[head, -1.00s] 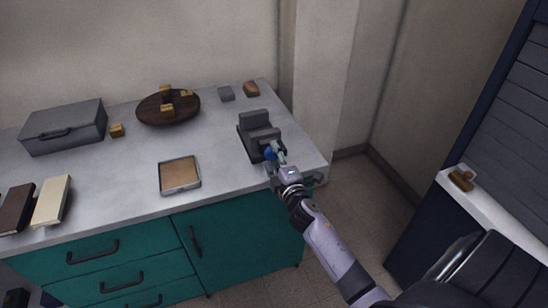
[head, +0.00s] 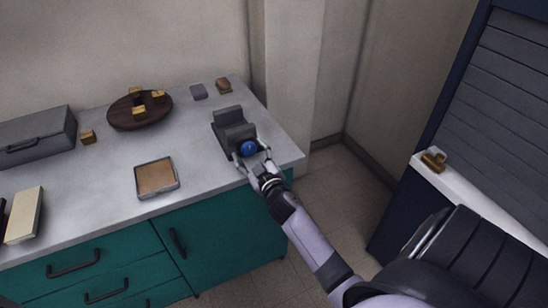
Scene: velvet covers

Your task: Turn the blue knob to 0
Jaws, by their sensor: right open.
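The blue knob (head: 249,148) is on the front of a dark grey device (head: 229,118) near the right end of the counter. My right gripper (head: 252,157) is at the knob, its fingers spread apart to either side of it. I cannot tell whether the fingers touch the knob. Any mark or scale around the knob is too small to read. My left gripper is not in view.
The grey countertop (head: 105,172) holds a framed brown tray (head: 156,178), a dark round plate (head: 124,118) with small brass pieces, a grey box (head: 38,136) and a cream book (head: 24,215). A white ledge (head: 485,205) with a brass piece (head: 433,161) is at right.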

